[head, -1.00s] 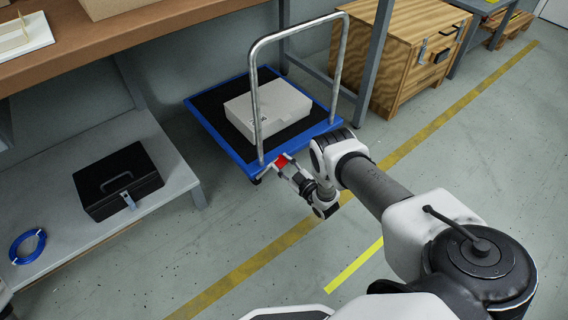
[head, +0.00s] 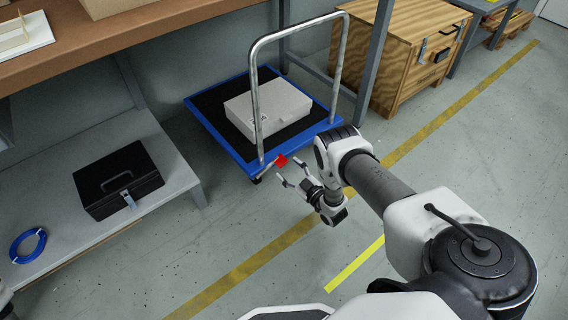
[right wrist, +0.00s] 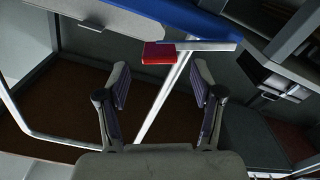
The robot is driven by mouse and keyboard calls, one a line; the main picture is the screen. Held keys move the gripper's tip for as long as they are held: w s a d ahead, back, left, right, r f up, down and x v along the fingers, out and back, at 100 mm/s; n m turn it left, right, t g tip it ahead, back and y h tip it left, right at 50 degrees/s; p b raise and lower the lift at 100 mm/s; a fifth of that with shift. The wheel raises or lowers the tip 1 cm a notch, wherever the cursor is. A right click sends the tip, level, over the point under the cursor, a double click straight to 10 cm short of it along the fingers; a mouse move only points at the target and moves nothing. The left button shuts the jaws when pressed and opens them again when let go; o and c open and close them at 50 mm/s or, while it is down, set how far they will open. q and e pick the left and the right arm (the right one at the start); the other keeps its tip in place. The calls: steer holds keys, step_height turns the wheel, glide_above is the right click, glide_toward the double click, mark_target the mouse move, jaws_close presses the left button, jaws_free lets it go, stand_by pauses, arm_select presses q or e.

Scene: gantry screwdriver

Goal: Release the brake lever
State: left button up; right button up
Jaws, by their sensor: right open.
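The brake lever, a small red pedal (head: 282,160), sits at the near edge of the blue platform cart (head: 226,152), by the foot of its metal handle (head: 257,100). My right gripper (head: 288,171) is open and empty, just short of the red lever and apart from it. In the right wrist view the red lever (right wrist: 159,54) shows beyond the open fingertips (right wrist: 161,72), roughly centred between them, next to the blue deck edge (right wrist: 205,20). My left gripper is not in view.
A pale box (head: 268,106) lies on the cart's black deck. A wooden crate (head: 405,60) stands right of the cart. A low grey shelf (head: 165,190) with a black case (head: 117,180) and blue coil (head: 27,246) is at left. The floor in front is clear.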

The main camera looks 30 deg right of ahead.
steer(key=s, duration=0.8)
steer(key=shift+s+d, duration=0.15)
steer(key=shift+d, duration=0.2)
